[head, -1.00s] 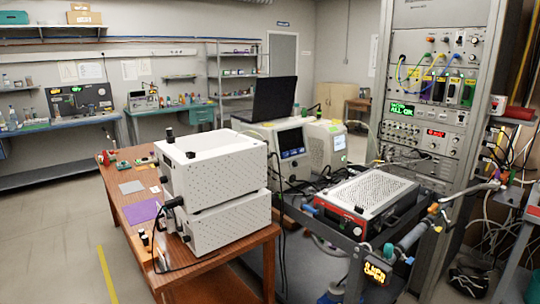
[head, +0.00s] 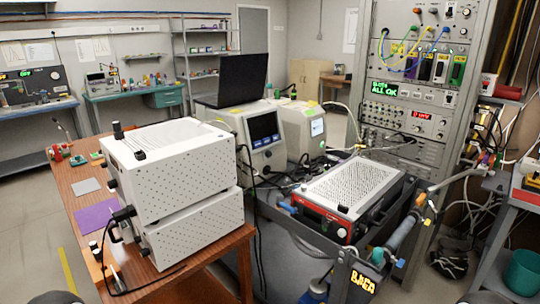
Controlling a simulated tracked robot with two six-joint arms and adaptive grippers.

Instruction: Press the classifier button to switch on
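No button marked as the classifier's can be made out, and I cannot tell for certain which instrument is the classifier. Candidates are the two stacked white perforated boxes (head: 172,175) on the wooden table, the white instrument with a dark screen (head: 262,128) behind them, and the red-fronted box with a perforated top (head: 348,192) on the cart. Small controls on the red front are too small to tell apart. Neither of my grippers is in view.
The wooden table (head: 85,170) holds a purple mat (head: 95,217) and a black laptop (head: 241,80) sits on the screen instrument. A tall rack (head: 420,85) with cables stands behind the cart (head: 345,262). A teal bin (head: 523,272) is at lower right. Open floor (head: 35,240) lies left.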

